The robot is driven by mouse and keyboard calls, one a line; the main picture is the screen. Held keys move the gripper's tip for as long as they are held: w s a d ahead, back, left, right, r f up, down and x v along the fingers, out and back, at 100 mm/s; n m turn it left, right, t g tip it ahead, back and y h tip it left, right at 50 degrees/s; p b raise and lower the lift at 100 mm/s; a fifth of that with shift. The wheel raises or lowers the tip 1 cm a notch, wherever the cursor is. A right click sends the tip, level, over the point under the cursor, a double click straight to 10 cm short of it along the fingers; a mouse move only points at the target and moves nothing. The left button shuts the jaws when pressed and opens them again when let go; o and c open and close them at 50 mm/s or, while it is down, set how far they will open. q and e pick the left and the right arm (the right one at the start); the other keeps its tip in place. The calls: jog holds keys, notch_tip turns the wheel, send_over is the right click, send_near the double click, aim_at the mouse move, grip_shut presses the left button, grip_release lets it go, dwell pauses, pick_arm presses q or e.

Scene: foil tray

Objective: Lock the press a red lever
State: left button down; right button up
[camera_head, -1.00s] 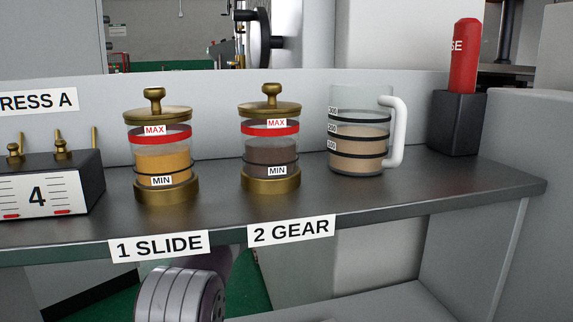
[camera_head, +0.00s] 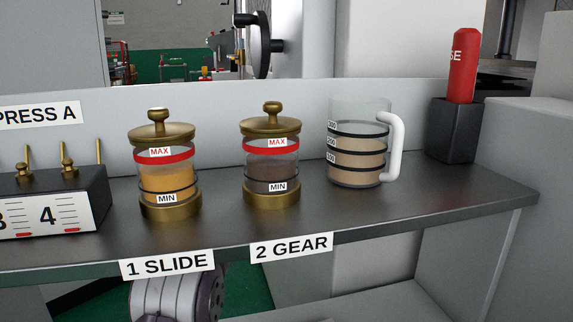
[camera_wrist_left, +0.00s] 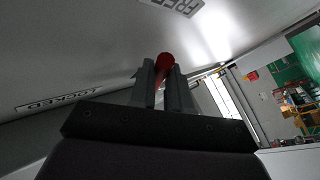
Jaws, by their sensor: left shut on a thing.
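The red lever (camera_wrist_left: 165,61) shows in the left wrist view as a rounded red end with a shaft running down between my fingers. My left gripper (camera_wrist_left: 164,80) is shut on it. A FREE label (camera_wrist_left: 178,5) is on the pale panel at the top of that view, and a LOCKED label (camera_wrist_left: 58,101) is at the left. The lever lies between the two labels in the picture. The PRESS A label (camera_head: 38,115) is on the left of the back wall in the head view. My right gripper is in neither view.
In the head view a dark shelf (camera_head: 400,212) holds the 1 SLIDE oil cup (camera_head: 168,183), the 2 GEAR oil cup (camera_head: 270,172), a measuring jug (camera_head: 355,160) and a numbered block (camera_head: 60,205). A red-handled tool (camera_head: 463,65) stands in a black holder (camera_head: 453,130).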

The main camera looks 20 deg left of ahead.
pick_arm(q)
jog(key=c, duration=1.1)
grip_release()
jog(key=shift+d, duration=0.1)
jog(key=b+v, duration=0.5)
jog(key=v, duration=0.7)
jog(key=shift+s, duration=0.3)
